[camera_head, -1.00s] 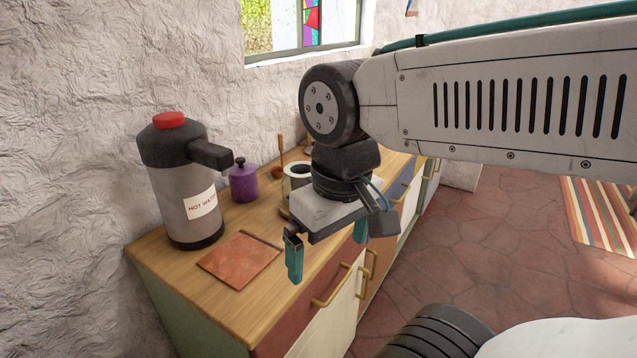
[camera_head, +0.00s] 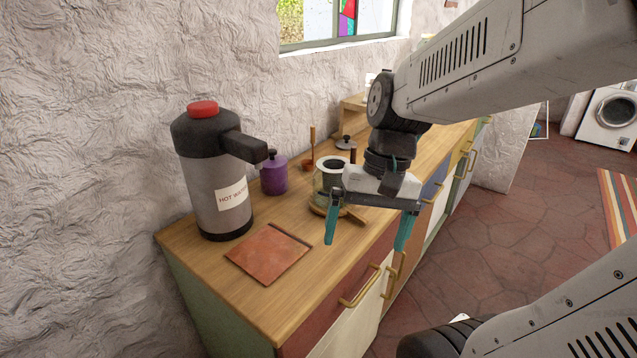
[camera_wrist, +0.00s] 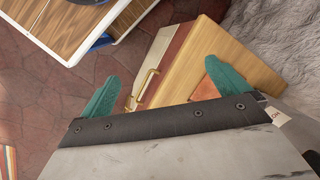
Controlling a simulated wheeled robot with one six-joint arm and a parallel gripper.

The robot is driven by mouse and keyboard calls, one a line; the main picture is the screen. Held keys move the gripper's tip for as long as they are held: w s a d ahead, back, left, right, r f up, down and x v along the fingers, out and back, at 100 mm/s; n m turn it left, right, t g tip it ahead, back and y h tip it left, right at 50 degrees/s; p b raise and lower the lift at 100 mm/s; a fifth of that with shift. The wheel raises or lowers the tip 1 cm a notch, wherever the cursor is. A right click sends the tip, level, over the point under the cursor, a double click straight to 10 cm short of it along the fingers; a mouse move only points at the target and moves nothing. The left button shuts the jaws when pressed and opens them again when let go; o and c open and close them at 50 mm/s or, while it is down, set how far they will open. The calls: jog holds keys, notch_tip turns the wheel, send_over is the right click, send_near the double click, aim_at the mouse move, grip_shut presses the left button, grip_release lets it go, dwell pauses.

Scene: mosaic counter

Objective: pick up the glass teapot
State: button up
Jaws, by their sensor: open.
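The glass teapot (camera_head: 322,187) stands on the wooden counter in the head view, on what looks like a round wooden trivet (camera_head: 346,215). A dark cylinder shows inside its pale rim. My gripper partly hides its right side. My gripper (camera_head: 368,238) is open and empty, with teal fingers pointing down, in front of the teapot and near the counter's front edge. In the wrist view, the open fingers (camera_wrist: 162,95) show the counter and floor beyond, and I cannot see the teapot there.
A hot water dispenser (camera_head: 215,170) and a terracotta tile (camera_head: 268,254) are on the counter's left part. A purple jar (camera_head: 273,174), a wooden-handled utensil (camera_head: 310,150) and a dark lid (camera_head: 346,143) stand behind the teapot. Drawer handles (camera_head: 360,287) stick out in front.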

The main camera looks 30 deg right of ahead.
jog(key=w+d+f+m+t+y, duration=0.1)
jog(key=w+d+f+m+y, duration=0.15)
jog(key=w+m, duration=0.25)
jog(key=m+t, duration=1.2)
jog(key=m, duration=0.8)
send_near(342, 167)
jog(key=a+r, duration=0.1)
jog(key=a, duration=0.1)
jog(key=shift+y, duration=0.45)
jog(key=x, duration=0.7)
jog(key=shift+a+f, duration=0.2)
jog(key=shift+a, duration=0.15)
jog(key=shift+c, duration=0.3)
jog(key=c, duration=1.9)
